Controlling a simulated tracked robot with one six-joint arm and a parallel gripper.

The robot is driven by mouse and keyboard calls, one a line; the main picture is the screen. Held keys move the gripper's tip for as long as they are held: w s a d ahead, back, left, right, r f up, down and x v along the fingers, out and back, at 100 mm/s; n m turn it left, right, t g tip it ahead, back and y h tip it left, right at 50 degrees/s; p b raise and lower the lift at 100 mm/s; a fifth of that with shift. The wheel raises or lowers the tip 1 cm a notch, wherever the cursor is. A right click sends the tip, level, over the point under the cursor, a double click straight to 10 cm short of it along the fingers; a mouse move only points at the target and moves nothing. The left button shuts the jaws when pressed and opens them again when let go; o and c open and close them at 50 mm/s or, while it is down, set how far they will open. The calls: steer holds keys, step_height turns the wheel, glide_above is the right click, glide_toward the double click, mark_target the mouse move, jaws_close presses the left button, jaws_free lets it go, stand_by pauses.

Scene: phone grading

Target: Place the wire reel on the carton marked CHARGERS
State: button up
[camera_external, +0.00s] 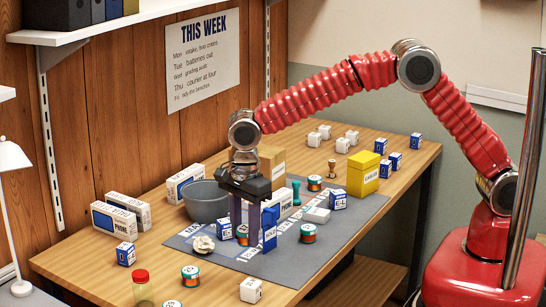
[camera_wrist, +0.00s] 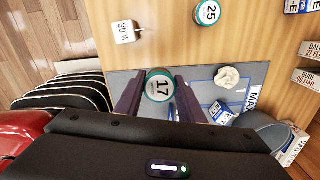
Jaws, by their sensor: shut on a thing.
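My gripper (camera_external: 246,240) points down over the grey mat. Its fingers are shut on a wire reel (camera_external: 242,232), orange and teal with a white top. In the wrist view the reel (camera_wrist: 160,85) sits between the fingertips (camera_wrist: 158,98) and its top reads 17. I cannot tell if it is clear of the mat. A brown carton (camera_external: 272,158) stands behind the gripper, partly hidden, its marking too small to read for sure.
A blue box (camera_external: 270,230) stands close right of the fingers. A grey bowl (camera_external: 206,203) and crumpled paper (camera_external: 202,244) are to the left. Other reels (camera_external: 308,233) and small boxes (camera_external: 338,200) lie about.

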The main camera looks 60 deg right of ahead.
steer(key=w+d+m, duration=0.2)
steer(key=w+d, duration=0.5)
steer(key=d, duration=0.4)
steer(key=w+d+m, duration=0.3)
steer(key=w+d, duration=0.5)
steer(key=d, duration=0.3)
steer(key=w+d+r+m, duration=0.1)
steer(key=w+d+r, duration=0.1)
steer(key=d, duration=0.6)
steer(key=w+d+r+m, duration=0.1)
steer(key=d+r, duration=0.3)
steer(key=d, duration=0.4)
steer(key=w+d+r+m, duration=0.1)
steer(key=w+d+r, duration=0.2)
steer(key=d, duration=0.5)
steer(key=shift+w+m+t, duration=0.1)
steer(key=shift+m+t, duration=0.2)
steer(key=shift+m, duration=0.1)
steer(key=shift+y, duration=0.3)
steer(key=r, duration=0.4)
steer(key=shift+s+d+r, duration=0.25)
steer(key=shift+s+d, duration=0.05)
steer(key=shift+s, duration=0.3)
steer(key=shift+a+f, duration=0.1)
